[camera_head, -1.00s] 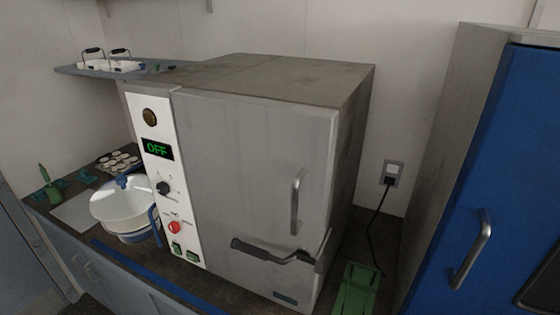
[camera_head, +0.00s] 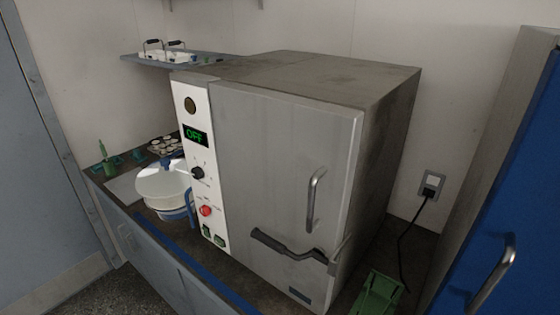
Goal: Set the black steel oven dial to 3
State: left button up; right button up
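The steel oven (camera_head: 285,150) stands on the dark counter with its door shut. Its white control panel (camera_head: 190,115) runs down the left side of the front. The black dial (camera_head: 197,173) is on the panel below the display (camera_head: 195,136), which reads OFF in green. The dial's markings are too small to read, so its setting cannot be told. A red knob (camera_head: 205,210) sits below the dial. Neither of my grippers is in view.
A white pot (camera_head: 165,190) with blue handles stands left of the oven, close to the panel. The oven's door handle (camera_head: 316,200) and dark lever (camera_head: 285,246) stick out in front. A green object (camera_head: 378,293) lies at the right. A blue cabinet (camera_head: 500,230) stands far right.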

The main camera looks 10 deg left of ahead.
aim_at(197, 173)
jog(key=j+u, duration=0.1)
jog(key=j, duration=0.6)
jog(key=i+j+u, duration=0.1)
jog(key=j, duration=0.55)
